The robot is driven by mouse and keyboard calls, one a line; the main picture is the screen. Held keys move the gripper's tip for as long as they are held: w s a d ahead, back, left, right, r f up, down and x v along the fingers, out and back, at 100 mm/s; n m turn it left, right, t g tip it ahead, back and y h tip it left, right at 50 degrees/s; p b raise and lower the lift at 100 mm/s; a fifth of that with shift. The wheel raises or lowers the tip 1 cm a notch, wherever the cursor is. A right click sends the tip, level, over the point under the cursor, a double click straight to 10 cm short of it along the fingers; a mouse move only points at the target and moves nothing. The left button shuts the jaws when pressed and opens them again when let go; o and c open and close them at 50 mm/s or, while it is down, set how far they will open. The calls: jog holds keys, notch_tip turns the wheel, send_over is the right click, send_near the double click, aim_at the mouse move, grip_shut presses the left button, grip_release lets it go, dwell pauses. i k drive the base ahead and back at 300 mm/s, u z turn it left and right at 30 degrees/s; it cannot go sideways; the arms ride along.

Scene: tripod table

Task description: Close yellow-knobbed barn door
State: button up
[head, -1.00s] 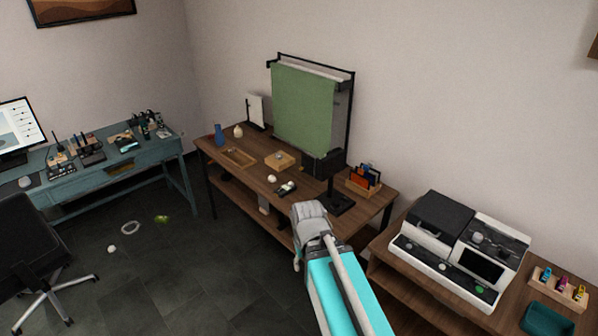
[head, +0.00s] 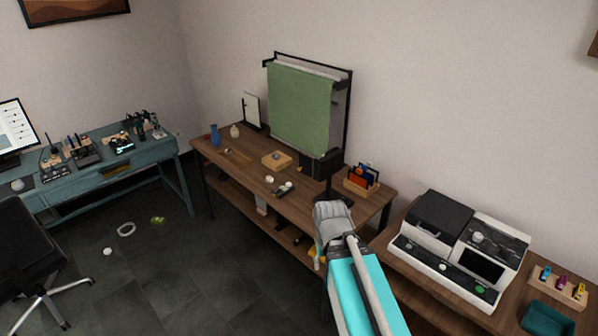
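A dark boxy lamp head (head: 322,166) on a black stand is at the right part of the wooden table, in front of the green backdrop. Its flaps are too small and dark to tell apart, and I cannot make out a yellow knob on it. My arm rises from the bottom of the view, and its grey joint covers the table's front edge below the lamp. My gripper's fingers are hidden behind my arm. A small yellow patch shows beside the arm, below the table top; I cannot tell what it is.
The wooden table (head: 233,173) holds a blue vase (head: 214,136), a wooden block (head: 277,160), small round items and an organizer (head: 361,182). A white machine (head: 459,250) stands on the right-hand bench. The floor on the left is mostly clear, with a few small things lying there.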

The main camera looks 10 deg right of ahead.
aim_at(305, 163)
jog(key=z, duration=0.1)
jog(key=i, duration=1)
jog(key=u, duration=0.1)
